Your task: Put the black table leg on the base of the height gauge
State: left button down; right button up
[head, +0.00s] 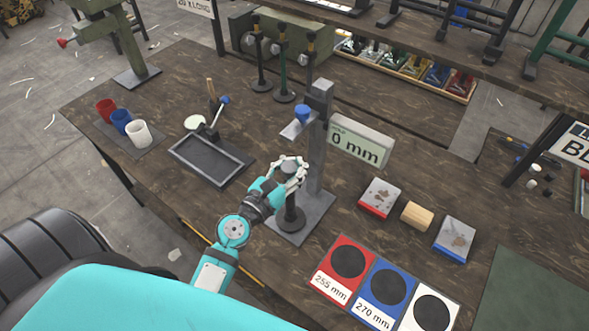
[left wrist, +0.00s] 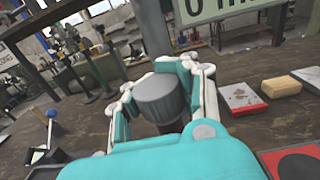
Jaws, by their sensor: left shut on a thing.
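The height gauge has a grey column (head: 318,150), a slider arm with a blue piece (head: 302,113), a flat grey base (head: 314,217) and a display (head: 360,141) reading 0 mm. My left gripper (head: 291,172) is shut on the black table leg (head: 291,214), holding it upright, with its flared foot over the base beside the column. I cannot tell whether the foot touches the base. In the left wrist view the leg's dark round top (left wrist: 160,98) shows between the fingers (left wrist: 165,90). My right gripper is out of view.
Front right are red (head: 336,285), blue (head: 379,307) and white (head: 417,322) marked mats. Two sanding-type blocks (head: 380,194) (head: 456,235) and a wooden block (head: 417,216) lie right of the gauge. A black tray (head: 208,160) is left. Several upright legs (head: 283,80) stand behind.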

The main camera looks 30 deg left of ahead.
pick_arm(q)
jog(key=shift+r, duration=0.1)
jog(key=shift+f, duration=0.2)
jog(key=c, duration=0.9)
grip_release()
jog(key=shift+r+p, duration=0.3)
jog(key=shift+r, duration=0.05)
jog(key=s+a+b, duration=0.1)
jog(key=s+b, duration=0.5)
jog(key=s, duration=0.6)
